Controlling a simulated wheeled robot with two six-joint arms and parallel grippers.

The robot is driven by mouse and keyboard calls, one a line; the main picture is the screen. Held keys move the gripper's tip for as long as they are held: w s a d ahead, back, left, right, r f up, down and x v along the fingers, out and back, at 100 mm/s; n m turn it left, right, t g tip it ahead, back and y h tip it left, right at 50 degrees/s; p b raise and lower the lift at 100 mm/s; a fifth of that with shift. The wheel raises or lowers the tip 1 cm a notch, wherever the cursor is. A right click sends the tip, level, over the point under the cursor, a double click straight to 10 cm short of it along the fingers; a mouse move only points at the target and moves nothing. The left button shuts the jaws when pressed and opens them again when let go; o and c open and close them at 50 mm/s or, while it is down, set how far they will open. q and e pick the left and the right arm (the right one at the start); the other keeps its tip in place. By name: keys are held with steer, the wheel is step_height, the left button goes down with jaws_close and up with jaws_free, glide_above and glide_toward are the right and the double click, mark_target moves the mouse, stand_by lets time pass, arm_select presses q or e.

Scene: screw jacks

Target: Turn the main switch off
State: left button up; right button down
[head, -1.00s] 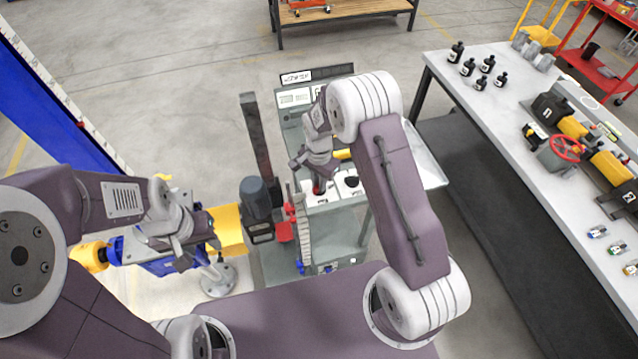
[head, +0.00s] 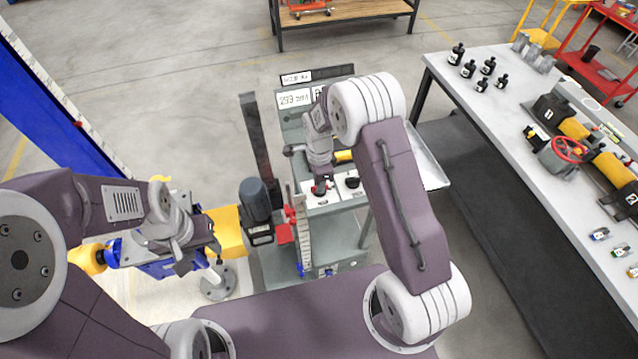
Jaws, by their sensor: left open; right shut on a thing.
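The control panel (head: 331,198) is a white plate on the grey console, with two switch knobs. My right gripper (head: 320,187) reaches down from above and is shut on the left knob, which is mostly hidden by the fingers; a little red shows there. The other knob (head: 352,182) is black and stands free just to the right. The labels under the knobs are too small to read, so I cannot tell by text which one is the main switch. My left gripper (head: 190,246) is open at the left, near a yellow part of the blue jack rig.
The console's display (head: 294,98) stands behind the panel. A dark motor (head: 255,200), a dark post (head: 256,135) and a striped scale (head: 303,240) stand left of the panel. A workbench (head: 500,120) with bottles and parts fills the right.

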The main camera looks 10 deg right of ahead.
stand_by(0.5)
steer(key=c, duration=1.4)
jaws_free()
steer(key=shift+d, duration=0.1)
steer(key=shift+c, duration=0.2)
step_height(320, 180, up, 9)
steer(key=b, duration=0.2)
